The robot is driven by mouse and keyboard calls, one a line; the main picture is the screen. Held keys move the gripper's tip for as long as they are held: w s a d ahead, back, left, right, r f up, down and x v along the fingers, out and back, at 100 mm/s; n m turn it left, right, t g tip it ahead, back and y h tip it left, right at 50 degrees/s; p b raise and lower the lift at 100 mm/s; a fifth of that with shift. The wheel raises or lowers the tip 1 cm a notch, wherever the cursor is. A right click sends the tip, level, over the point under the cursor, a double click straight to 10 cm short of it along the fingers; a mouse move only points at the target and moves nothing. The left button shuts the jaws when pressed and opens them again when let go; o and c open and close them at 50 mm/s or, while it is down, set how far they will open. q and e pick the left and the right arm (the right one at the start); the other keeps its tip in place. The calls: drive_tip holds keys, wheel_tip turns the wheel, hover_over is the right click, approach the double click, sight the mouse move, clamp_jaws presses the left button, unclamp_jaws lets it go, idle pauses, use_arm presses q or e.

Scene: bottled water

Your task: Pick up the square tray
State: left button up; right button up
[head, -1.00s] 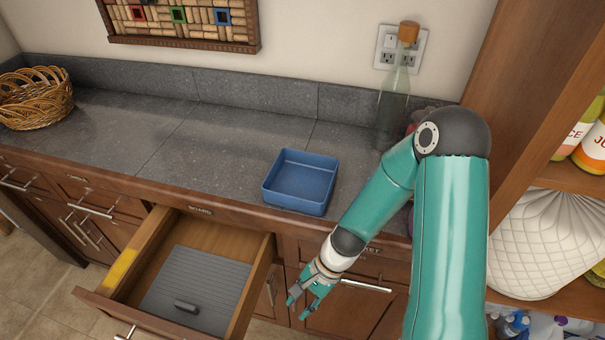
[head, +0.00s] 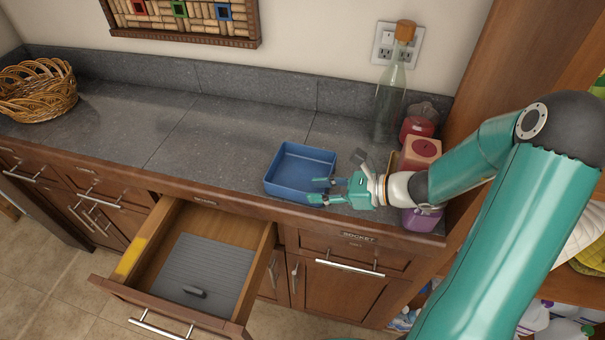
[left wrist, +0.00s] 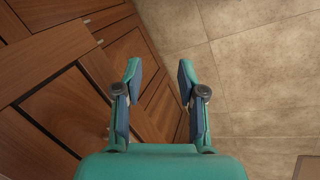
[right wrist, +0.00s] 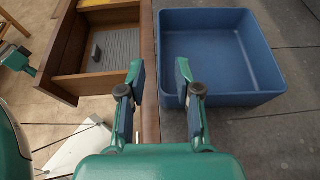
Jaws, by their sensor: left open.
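The square tray (head: 292,178) is blue, open and empty, and sits upright on the grey counter near its front edge. It also shows in the right wrist view (right wrist: 220,55). My right gripper (head: 319,190) is open at the tray's right front corner in the head view. In the right wrist view one finger of it (right wrist: 159,68) overlaps the tray and the other lies outside, with a tray wall between them. I cannot tell whether they touch it. My left gripper (left wrist: 158,68) is open and empty, facing the floor and cabinet fronts; it is outside the head view.
A corked bottle (head: 389,100), red jar (head: 417,127) and box (head: 418,153) stand right of the tray. A wicker basket (head: 38,92) is far left. The counter between is clear.

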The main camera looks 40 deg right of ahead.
sight(291, 189)
drive_tip(key=shift+w+a+f, duration=0.2)
drive_tip(key=shift+w+a, duration=0.25)
drive_tip(key=shift+w, duration=0.1)
drive_tip(key=shift+p+x, duration=0.55)
drive_tip(key=shift+x, duration=2.55)
drive_tip(key=shift+s+f, duration=0.1)
clamp_jaws()
